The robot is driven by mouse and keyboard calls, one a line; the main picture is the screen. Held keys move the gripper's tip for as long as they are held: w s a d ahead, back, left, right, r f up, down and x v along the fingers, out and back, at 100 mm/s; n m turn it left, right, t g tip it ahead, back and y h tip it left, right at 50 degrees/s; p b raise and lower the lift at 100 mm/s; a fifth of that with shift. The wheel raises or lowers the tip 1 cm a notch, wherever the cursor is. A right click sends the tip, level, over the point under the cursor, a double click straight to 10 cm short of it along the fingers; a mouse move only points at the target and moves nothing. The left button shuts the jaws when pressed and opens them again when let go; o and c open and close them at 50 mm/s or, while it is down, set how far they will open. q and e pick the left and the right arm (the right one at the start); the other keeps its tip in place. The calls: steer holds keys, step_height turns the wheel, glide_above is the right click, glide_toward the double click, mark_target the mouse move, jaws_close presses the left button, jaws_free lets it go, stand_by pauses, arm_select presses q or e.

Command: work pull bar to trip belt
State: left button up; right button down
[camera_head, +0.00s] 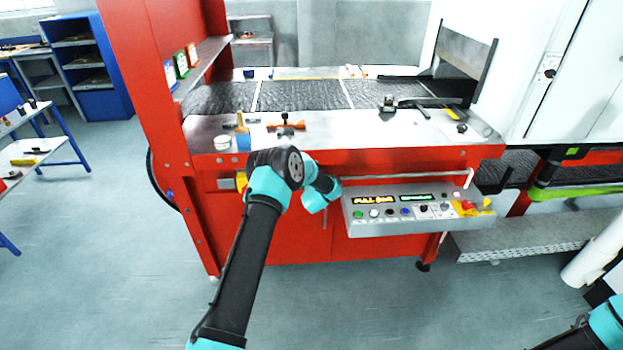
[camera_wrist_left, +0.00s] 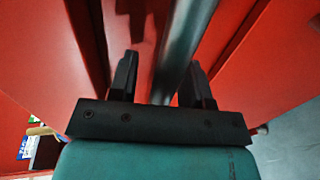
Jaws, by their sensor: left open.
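The pull bar (camera_head: 408,178) is a thin grey rail along the red machine's front, just above the control panel. In the left wrist view the bar (camera_wrist_left: 180,50) runs lengthwise between the two black fingers of my left gripper (camera_wrist_left: 157,72). The fingers are open, one on each side of it; I cannot tell whether either touches it. In the head view my left wrist hides the bar's left part and the fingers. The dark mesh belt (camera_head: 300,95) lies across the machine's top. Only part of my right arm shows, at the lower right corner.
The control panel (camera_head: 415,210) has several buttons, a red knob and a lit display reading "PULL BAR". Open floor lies in front of the machine.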

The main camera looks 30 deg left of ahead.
arm_select(q)
jaws_close()
stand_by(0.3)
